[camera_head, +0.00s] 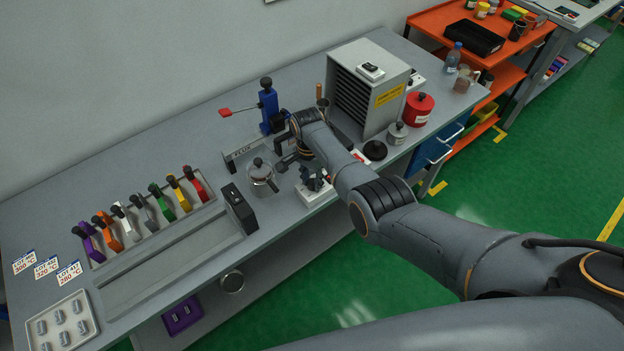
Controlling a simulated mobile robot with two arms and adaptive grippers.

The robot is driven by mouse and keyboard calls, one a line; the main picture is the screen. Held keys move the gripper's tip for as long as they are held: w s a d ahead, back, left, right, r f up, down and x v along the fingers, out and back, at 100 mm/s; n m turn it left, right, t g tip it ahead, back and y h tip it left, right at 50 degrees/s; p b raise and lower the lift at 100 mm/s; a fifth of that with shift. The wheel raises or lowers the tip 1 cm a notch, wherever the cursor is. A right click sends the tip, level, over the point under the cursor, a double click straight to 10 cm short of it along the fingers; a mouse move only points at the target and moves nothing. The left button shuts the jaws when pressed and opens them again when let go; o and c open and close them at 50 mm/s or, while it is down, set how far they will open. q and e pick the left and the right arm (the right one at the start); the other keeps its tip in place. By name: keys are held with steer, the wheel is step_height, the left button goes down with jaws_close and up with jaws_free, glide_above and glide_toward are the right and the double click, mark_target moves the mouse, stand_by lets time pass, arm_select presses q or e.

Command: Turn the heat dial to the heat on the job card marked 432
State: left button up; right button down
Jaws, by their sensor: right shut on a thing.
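Three job cards lie at the bench's left end, each with a lot number and a heat. The rear card (24,262) reads 300 °C, the middle card (46,267) 320 °C and the front card (69,273) 280 °C. Their lot numbers are too small to read surely. My right gripper (311,178) is low over a small white unit (316,196) near the bench's front edge, shut on what seems to be the heat dial. The dial and its pointer are hidden by the gripper and arm. My left gripper is not in view.
A metal pot (262,179) stands close left of the gripper, with a blue press (269,106) behind. A grey cabinet (359,95), a red canister (418,108) and a small grey canister (397,133) stand right. Several coloured-handled tools (156,197) fill a rack at left.

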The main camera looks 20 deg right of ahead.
mark_target(310, 181)
steer(key=shift+w+r, duration=0.1)
steer(key=c, duration=1)
jaws_free()
steer(key=r, duration=1.2)
steer(key=shift+w+a, duration=0.2)
steer(key=shift+w, duration=0.05)
